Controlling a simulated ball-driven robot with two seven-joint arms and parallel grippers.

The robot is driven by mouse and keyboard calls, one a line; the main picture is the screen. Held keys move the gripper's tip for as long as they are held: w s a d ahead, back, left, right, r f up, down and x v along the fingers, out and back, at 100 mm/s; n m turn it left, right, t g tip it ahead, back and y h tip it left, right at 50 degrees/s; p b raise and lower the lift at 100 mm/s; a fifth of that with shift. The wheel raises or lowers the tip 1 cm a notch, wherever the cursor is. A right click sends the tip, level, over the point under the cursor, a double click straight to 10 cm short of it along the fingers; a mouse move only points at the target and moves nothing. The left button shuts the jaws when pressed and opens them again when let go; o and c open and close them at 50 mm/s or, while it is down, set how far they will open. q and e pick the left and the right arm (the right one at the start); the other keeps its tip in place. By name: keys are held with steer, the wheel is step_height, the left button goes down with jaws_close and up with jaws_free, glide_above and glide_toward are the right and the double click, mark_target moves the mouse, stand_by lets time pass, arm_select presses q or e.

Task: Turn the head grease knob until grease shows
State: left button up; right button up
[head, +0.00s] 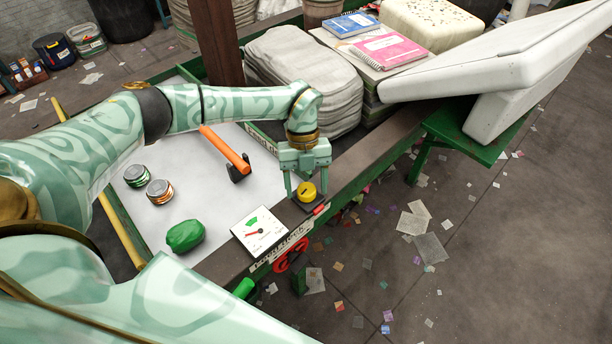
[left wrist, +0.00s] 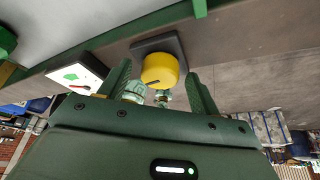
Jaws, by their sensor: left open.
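The yellow round knob (head: 307,191) sits on a dark square plate on the belt's rail. A dark pointer mark shows on its face in the left wrist view (left wrist: 160,68). My left gripper (head: 306,185) is open, its two fingers pointing down on either side of the knob. In the left wrist view its fingers (left wrist: 158,80) flank the knob, with a gap visible; I cannot tell whether either touches. A white gauge (head: 260,232) with a green zone and a red needle stands beside the knob; the needle points left, outside the green. No grease is visible. My right gripper is not in view.
On the pale belt (head: 185,212) lie an orange-handled hammer (head: 226,150), a green lump (head: 185,236) and two cans (head: 160,191). A red valve wheel (head: 290,256) hangs below the rail. Stacked grey bundles (head: 302,75) and a white panel (head: 490,60) stand behind.

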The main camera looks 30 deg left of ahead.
arm_select(q)
steer(key=v, duration=1.6)
steer(key=shift+w+r, duration=0.1)
